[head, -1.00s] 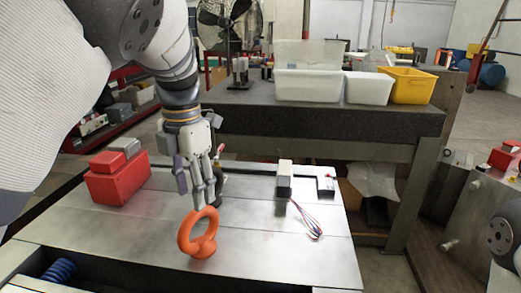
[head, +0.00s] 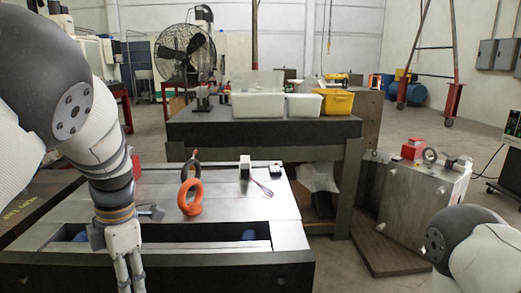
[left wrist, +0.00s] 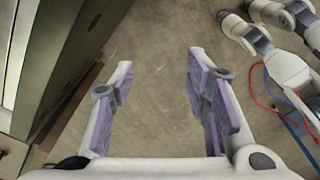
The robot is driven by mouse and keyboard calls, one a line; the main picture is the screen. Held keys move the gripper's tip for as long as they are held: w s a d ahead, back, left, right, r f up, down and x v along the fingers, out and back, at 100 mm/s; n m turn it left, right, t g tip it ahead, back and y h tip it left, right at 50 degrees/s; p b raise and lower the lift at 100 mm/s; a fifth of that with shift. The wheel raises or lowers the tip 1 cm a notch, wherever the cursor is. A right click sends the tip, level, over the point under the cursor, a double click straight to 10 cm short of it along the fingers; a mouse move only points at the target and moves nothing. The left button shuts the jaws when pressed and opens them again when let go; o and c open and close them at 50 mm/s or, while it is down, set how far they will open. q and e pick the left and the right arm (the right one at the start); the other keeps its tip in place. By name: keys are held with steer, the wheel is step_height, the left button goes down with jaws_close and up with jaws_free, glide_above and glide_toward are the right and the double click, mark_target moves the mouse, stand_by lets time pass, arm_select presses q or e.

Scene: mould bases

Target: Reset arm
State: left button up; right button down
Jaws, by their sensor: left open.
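My left gripper (head: 130,275) hangs pointing down at the lower left of the head view, in front of the metal mould base (head: 225,210). In the left wrist view the left gripper (left wrist: 160,75) is open and empty, with bare floor between its purple-padded fingers. An orange ring-shaped piece (head: 190,197) stands on the mould base, well apart from the gripper. My right arm shows only as a rounded link at the lower right of the head view; its gripper is out of view.
A dark bench (head: 270,126) behind holds white bins and a yellow bin (head: 336,101). A metal block (head: 420,200) stands at right.

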arm_select(q)
steer(key=s+a+f+m+g+y, duration=0.1)
steer(key=s+a+f+m, duration=0.1)
steer(key=s+f+m, duration=0.55)
steer(key=s+a+f+m, duration=0.25)
steer(key=s+f, duration=0.25)
steer(key=f, duration=0.5)
steer(key=s+d+f+m+h, duration=0.1)
steer(key=s+d+f+m, duration=0.2)
steer(key=s+m, duration=0.5)
steer(key=s+d+f+m+h, duration=0.1)
steer(key=s+d+f+m, duration=0.1)
steer(key=s+d+m, duration=0.3)
steer(key=s+m, duration=0.3)
steer(key=s, duration=0.4)
steer(key=shift+f+m, duration=0.3)
steer(key=shift+f, duration=0.1)
steer(key=shift+a, duration=0.1)
